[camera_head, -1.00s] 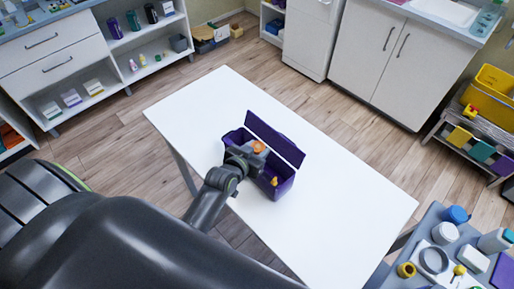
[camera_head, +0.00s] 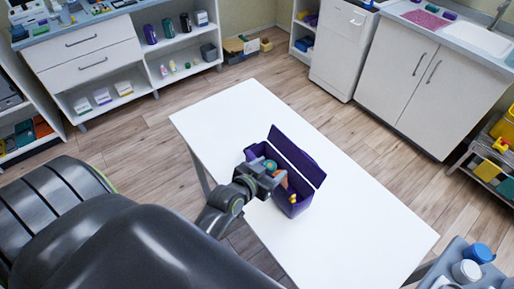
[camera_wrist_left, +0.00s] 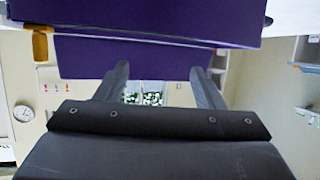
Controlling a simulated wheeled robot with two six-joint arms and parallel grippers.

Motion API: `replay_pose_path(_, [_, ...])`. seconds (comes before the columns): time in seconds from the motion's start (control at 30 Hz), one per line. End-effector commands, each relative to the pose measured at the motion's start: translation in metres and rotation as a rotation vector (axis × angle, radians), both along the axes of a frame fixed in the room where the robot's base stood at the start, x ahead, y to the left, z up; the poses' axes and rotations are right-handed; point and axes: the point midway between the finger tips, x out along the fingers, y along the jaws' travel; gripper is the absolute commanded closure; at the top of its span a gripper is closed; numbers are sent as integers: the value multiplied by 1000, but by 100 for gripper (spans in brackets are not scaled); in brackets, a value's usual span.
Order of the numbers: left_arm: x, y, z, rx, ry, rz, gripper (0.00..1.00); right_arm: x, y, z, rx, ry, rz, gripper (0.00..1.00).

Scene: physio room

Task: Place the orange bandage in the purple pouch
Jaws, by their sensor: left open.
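The purple pouch (camera_head: 296,160) stands on the white table with its lid raised along the far side. An orange thing, which looks like the orange bandage (camera_head: 284,180), shows inside the pouch, partly hidden by my gripper. My left gripper (camera_head: 270,181) is at the near side of the pouch, partly in front of it. In the left wrist view its fingers (camera_wrist_left: 160,82) are spread apart with nothing between them, and the purple pouch (camera_wrist_left: 150,18) fills the top. My right gripper is not in view.
A teal round item (camera_head: 270,165) and a yellow item (camera_head: 294,198) are also in the pouch. The white table (camera_head: 365,225) is otherwise clear. A grey trolley (camera_head: 440,272) with bottles stands close to the table's lower right corner.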

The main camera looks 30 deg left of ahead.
Motion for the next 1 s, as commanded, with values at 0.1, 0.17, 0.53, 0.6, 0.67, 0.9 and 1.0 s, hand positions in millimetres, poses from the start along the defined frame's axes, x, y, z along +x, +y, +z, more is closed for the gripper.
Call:
replay_pose_path(0.1, [-22,2,7,-1,0,2,38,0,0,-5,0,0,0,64])
replay_pose_path(0.17, [-31,2,11,-2,0,1,38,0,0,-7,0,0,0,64])
replay_pose_path(0.53, [-64,4,26,-1,1,-1,38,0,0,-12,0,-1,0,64])
replay_pose_path(0.6, [-65,4,27,0,0,-1,38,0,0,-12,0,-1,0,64])
replay_pose_path(0.67, [-66,4,28,0,0,-1,38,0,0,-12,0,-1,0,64])
replay_pose_path(0.9, [-65,4,27,0,0,-1,38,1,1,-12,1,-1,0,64])
replay_pose_path(1.0, [-65,4,27,0,0,-1,38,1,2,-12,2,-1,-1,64])
